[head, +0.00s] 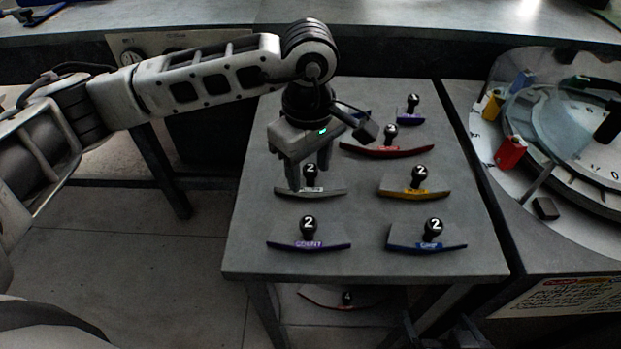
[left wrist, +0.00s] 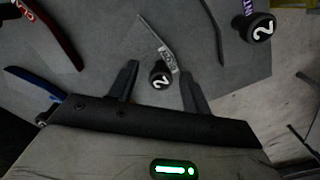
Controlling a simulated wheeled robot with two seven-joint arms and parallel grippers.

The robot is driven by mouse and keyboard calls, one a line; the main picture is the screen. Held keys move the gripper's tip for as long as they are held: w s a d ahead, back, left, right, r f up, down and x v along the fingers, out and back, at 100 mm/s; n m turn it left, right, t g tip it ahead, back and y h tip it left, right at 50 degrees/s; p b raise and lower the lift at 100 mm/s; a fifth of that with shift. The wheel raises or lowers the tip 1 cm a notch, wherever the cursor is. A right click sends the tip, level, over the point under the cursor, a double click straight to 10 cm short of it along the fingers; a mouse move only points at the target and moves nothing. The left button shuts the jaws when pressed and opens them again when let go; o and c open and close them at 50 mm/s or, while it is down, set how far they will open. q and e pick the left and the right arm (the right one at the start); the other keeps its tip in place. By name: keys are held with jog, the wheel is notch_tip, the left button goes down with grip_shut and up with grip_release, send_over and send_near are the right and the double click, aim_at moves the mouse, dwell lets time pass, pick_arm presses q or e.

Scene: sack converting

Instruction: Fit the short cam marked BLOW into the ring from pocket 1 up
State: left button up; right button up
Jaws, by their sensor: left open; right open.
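A short pale grey cam (head: 329,193) with a black knob marked 2 lies on the grey table; its label is too blurred to read surely. My left gripper (head: 285,168) is open and empty, pointing down just over this cam's left part. In the left wrist view the cam (left wrist: 160,36) runs up from between the open fingertips, its knob (left wrist: 160,79) between the fingers. Whether the fingers touch the knob I cannot tell. The round ring assembly (head: 482,131) stands at the right; its pocket numbers are unclear. Dark fingers at the bottom edge look like my right gripper (head: 440,333), apart and empty.
Other knobbed cams lie on the table: purple COUNT (head: 284,244), blue (head: 400,244), yellow (head: 398,192), red (head: 362,150) and a small purple one (head: 401,119). Yellow (head: 493,104) and red (head: 511,152) blocks stand on the ring's rim. Another cam (head: 325,301) lies below the table.

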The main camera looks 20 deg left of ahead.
pick_arm(q)
jog(key=shift+f, duration=0.35)
grip_shut()
jog(key=shift+r, duration=0.15)
